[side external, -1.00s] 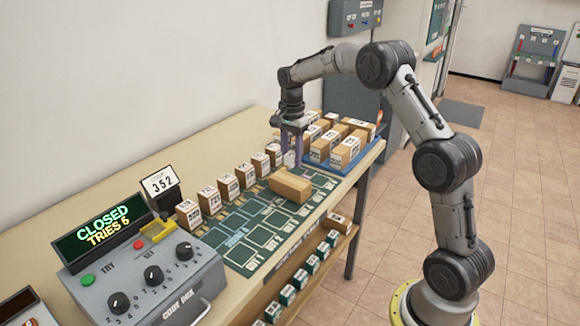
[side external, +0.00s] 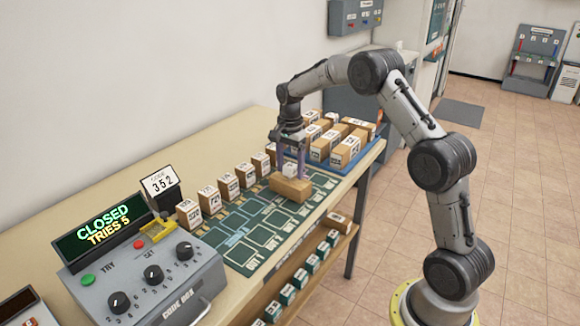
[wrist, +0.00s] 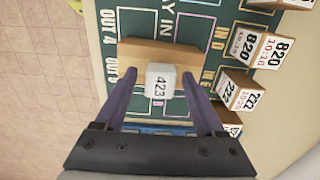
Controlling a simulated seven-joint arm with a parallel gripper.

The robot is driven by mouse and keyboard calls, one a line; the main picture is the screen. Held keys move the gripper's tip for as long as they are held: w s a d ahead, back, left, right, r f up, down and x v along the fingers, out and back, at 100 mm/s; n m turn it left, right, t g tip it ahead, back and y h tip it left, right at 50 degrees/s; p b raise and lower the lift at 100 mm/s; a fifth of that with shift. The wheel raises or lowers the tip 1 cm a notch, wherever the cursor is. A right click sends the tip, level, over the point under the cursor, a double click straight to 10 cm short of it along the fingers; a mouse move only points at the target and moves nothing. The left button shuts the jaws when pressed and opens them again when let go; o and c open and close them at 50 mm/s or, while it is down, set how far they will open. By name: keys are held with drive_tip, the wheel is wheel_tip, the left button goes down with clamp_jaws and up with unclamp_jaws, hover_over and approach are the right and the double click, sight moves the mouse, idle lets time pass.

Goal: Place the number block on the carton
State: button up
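The carton (side external: 291,190) is a plain brown box lying on the green mat; it also shows in the wrist view (wrist: 135,56). The small white number block (side external: 290,170) sits on top of the carton. In the wrist view the block (wrist: 161,81) reads 423 and is near the middle of the carton's length. My gripper (side external: 291,174) is over the carton with its purple fingers on either side of the block. In the wrist view the gripper (wrist: 159,77) shows a gap between each finger and the block, so it is open.
A row of labelled boxes (side external: 228,187) stands along the mat's (side external: 262,237) wall side. A blue tray (side external: 318,164) with several boxes is behind my gripper. The code box (side external: 150,283) stands at the front left, its display reading CLOSED, TRIES 5.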

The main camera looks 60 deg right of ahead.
sight(290, 165)
wheel_tip(290, 165, up, 12)
drive_tip(key=s+a+r+n+t, duration=0.1)
drive_tip(key=s+a+r+n, duration=0.3)
drive_tip(key=s+a+r, duration=0.25)
drive_tip(key=s+a+r+n+t, duration=0.1)
drive_tip(key=s+a+n+t, duration=0.1)
drive_tip(key=s+a+n, duration=0.45)
drive_tip(key=s+a+n+t, duration=0.1)
drive_tip(key=s+a+n, duration=0.25)
drive_tip(key=s, duration=0.65)
drive_tip(key=s+a+f+n+t, duration=0.1)
drive_tip(key=s+f+n, duration=0.3)
drive_tip(key=s, duration=0.4)
drive_tip(key=shift+a+f+t, duration=0.3)
drive_tip(key=shift+a+f, duration=0.25)
drive_tip(key=shift+a, duration=0.2)
